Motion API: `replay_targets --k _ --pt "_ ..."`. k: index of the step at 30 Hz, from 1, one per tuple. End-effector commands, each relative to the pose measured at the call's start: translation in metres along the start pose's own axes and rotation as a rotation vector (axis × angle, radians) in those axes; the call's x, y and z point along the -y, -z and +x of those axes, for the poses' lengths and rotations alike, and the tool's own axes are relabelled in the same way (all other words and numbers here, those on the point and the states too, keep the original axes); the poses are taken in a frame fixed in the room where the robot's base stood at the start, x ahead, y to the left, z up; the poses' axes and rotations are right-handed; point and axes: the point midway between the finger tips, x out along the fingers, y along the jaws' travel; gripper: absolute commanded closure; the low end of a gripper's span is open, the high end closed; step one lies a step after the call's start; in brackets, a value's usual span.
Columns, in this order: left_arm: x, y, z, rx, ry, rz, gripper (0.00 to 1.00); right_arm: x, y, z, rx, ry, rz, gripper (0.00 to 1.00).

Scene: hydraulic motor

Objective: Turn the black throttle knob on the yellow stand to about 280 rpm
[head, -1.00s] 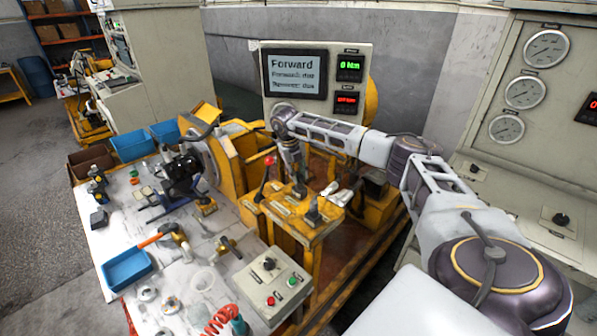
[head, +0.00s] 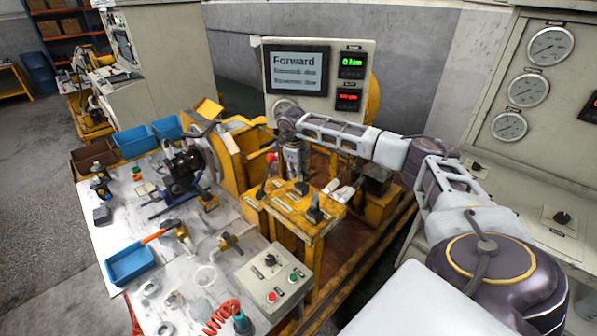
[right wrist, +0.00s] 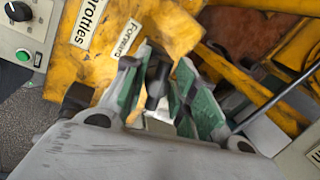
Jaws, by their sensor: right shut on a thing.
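The yellow stand (head: 310,228) carries labels and black knobs. My right gripper (head: 300,180) reaches down onto its far part from above. In the right wrist view, its green-padded fingers (right wrist: 158,95) stand on both sides of the black throttle knob (right wrist: 155,84) and are shut on it. The "Throttles" and "Forward" labels show beside it. A second black knob (head: 315,213) stands free at the stand's near end. The display panel (head: 318,80) reads "Forward" and a green 0 Nm; the red rpm readout (head: 348,97) is too blurred to read. My left gripper is out of view.
A red-tipped lever (head: 270,158) stands just left of my right gripper. A control box (head: 272,280) with a black dial and buttons sits at the front. The workbench at left holds blue bins (head: 130,262) and tools. A gauge cabinet (head: 495,120) stands at right.

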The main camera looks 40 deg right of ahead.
Motion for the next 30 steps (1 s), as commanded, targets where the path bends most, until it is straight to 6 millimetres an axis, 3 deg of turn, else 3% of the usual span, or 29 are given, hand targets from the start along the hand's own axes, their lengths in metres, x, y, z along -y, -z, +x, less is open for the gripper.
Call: replay_targets --k 16,17,18,30 --pt "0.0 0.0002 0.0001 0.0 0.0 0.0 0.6 0.0009 -0.0005 -0.0015 0.009 0.002 -0.028 0.96" --pt "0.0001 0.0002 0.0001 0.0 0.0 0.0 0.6 0.0009 -0.0004 -0.0015 0.009 0.002 -0.028 0.69" --pt "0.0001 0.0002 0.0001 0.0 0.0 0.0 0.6 0.0009 -0.0004 -0.0015 0.009 0.002 -0.028 0.63" --pt "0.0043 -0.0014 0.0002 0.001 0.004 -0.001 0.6 0.0 -0.0001 -0.0016 0.007 0.0 -0.028 0.61"
